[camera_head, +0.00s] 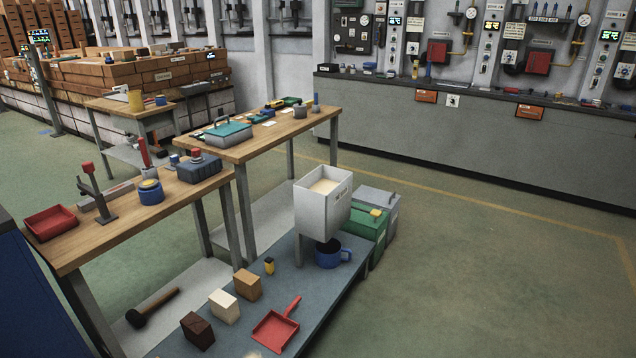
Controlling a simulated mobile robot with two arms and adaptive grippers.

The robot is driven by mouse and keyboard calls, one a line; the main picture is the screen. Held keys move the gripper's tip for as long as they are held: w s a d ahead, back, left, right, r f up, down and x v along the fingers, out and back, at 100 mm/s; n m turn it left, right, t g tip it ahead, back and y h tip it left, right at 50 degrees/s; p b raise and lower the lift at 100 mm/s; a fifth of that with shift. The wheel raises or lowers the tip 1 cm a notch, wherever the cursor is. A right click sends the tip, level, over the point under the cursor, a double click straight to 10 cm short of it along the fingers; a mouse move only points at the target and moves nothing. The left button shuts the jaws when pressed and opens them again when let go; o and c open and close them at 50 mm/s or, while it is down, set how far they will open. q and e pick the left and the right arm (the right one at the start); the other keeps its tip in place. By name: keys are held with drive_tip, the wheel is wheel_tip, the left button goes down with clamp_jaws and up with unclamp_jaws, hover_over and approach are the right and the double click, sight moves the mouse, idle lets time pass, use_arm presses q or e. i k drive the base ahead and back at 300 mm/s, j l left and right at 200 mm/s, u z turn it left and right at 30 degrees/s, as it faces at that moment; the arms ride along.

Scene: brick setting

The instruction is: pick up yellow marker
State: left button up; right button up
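A small upright yellow object with a dark top (269,266) stands on the low grey-blue platform (300,285) in the head view. It could be the yellow marker, but it is too small to be sure. It stands beside a tan block (247,284), apart from it. Neither of my grippers shows in this view.
A cream block (223,306), a dark brown block (197,330), a red dustpan (277,325) and a blue mug (328,254) share the platform. A white bin (322,203) stands behind. Wooden tables (130,222) flank the left. Floor at right (480,280) is clear.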

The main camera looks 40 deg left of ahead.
sight(268, 261)
drive_tip(key=i+u, duration=0.2)
drive_tip(key=i, duration=0.65)
drive_tip(key=i+l+u, duration=0.2)
drive_tip(key=i, duration=0.65)
